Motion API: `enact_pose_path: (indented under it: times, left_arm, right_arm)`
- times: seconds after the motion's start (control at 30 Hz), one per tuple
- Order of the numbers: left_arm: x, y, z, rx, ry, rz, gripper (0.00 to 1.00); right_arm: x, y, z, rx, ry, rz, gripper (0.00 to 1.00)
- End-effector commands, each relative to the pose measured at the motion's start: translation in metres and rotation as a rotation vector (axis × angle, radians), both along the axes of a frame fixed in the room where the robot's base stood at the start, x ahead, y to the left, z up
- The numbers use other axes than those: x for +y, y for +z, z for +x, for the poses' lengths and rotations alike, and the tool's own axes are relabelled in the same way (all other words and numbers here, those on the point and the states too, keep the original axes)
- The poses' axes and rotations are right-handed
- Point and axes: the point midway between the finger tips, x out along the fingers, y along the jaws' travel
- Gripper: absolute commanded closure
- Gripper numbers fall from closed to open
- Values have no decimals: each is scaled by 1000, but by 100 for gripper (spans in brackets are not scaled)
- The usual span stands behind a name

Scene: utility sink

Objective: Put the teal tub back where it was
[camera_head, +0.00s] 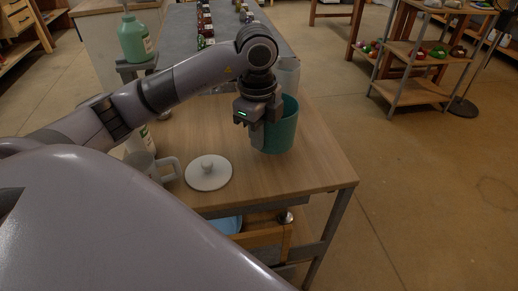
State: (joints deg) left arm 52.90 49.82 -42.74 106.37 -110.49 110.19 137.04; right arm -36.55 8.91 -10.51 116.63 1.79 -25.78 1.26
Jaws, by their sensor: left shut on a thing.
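The teal tub (283,130) stands upright at the right part of the wooden table (240,183). My left gripper (257,130) is over the tub's left side, pointing down, and is shut on its wall. The gripper hides part of the tub's left rim. I cannot tell whether the tub's base touches the table or is slightly above it. My right gripper is not in view.
A white lid with a knob (208,174) and a pale mug (150,166) are on the table's front left. A pale container (287,74) stands behind the tub. A green bottle (134,40) stands at the back left. The table's front right corner is clear.

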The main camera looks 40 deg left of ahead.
Motion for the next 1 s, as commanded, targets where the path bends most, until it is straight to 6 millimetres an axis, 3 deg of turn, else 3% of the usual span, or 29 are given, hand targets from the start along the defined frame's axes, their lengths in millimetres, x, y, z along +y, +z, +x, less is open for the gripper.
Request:
enact_pose_path:
  times: [0.27,0.67,0.7,0.77,1.0]
  left_arm:
    - [0,-37,0,1,0,1,100]
    - [0,-43,0,0,0,1,100]
    - [0,-42,0,1,0,1,84]
    - [0,-42,0,1,0,1,68]
    - [0,-42,0,1,0,1,68]
  right_arm:
    - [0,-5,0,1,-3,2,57]
    - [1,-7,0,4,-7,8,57]
    - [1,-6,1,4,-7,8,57]
    - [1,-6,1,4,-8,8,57]
    - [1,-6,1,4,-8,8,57]
